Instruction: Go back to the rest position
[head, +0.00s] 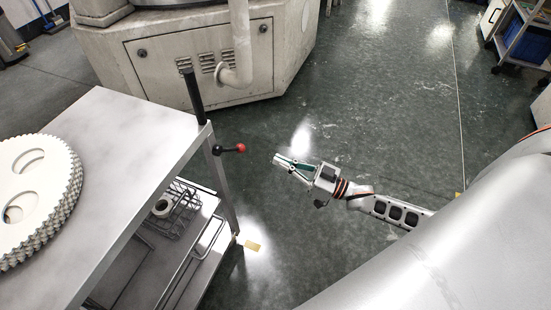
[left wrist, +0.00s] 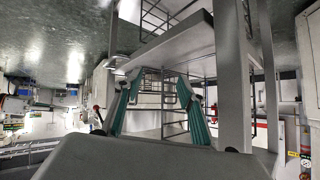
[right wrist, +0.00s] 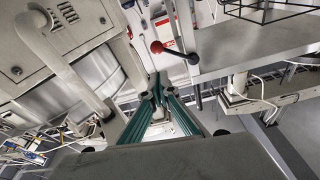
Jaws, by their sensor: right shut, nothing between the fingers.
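My right gripper (head: 280,160) is in the head view, held out over the dark floor to the right of the metal table. It also shows in the right wrist view (right wrist: 156,82), where its teal-padded fingers meet at the tips with nothing between them. My left gripper (left wrist: 158,82) shows only in the left wrist view. Its teal-padded fingers stand well apart, with no object between them. The left arm is outside the head view.
A metal table (head: 112,122) stands left, carrying toothed white discs (head: 62,160). A lever with a red ball (head: 241,147) juts from its corner, left of my right gripper. A wire basket (head: 182,205) sits on its lower shelf. A large machine (head: 190,65) stands behind.

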